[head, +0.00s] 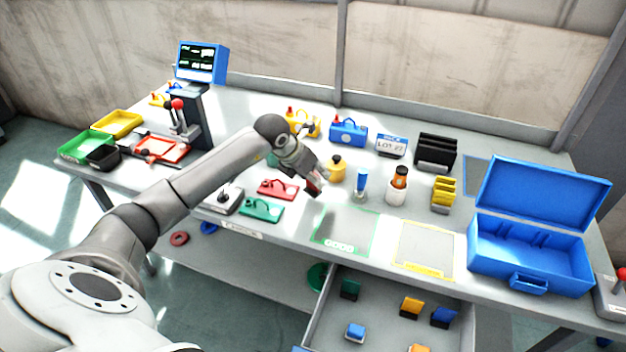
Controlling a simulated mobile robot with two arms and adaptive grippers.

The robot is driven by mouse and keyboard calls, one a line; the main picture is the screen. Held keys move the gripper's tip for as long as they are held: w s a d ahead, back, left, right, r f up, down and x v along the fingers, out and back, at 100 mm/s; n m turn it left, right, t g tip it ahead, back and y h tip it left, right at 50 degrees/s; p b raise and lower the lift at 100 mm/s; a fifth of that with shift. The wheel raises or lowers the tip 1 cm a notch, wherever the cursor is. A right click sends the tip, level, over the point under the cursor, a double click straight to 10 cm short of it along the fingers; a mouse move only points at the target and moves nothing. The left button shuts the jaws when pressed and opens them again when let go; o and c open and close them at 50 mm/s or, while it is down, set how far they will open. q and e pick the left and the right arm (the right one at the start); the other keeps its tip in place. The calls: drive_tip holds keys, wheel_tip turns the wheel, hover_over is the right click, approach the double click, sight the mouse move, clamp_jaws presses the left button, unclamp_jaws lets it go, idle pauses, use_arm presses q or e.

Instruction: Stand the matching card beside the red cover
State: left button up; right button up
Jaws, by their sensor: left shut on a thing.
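A red cover (277,189) with a dark handle lies flat on the bench near its front edge, left of the middle. My left gripper (314,188) is just right of the red cover and above the bench. It is shut on a small red thing, mostly hidden by the fingers; I cannot tell if it is a card. A white and blue card (391,146) marked LOT 27 stands at the back, left of a black rack (435,152). My right gripper is out of view.
A green cover (261,209) lies in front of the red one. A yellow pot (337,168), blue-capped tube (361,184) and orange-topped bottle (398,186) stand to the right. Green-outlined (345,231) and yellow-outlined (425,250) areas are empty. An open blue case (530,240) stands right; an open drawer (385,312) sits below.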

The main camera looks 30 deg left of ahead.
sight(313, 189)
use_arm(q)
wheel_tip(313, 189, down, 3)
drive_tip(key=shift+r+p, duration=0.2)
drive_tip(key=shift+p, duration=0.3)
drive_tip(key=shift+f, duration=0.2)
drive_tip(key=o, duration=1.3)
drive_tip(key=shift+f, duration=0.1)
drive_tip(key=shift+c, duration=0.2)
drive_tip(key=b+v, duration=0.1)
drive_tip(key=v, duration=1.1)
drive_tip(key=shift+b, duration=0.35)
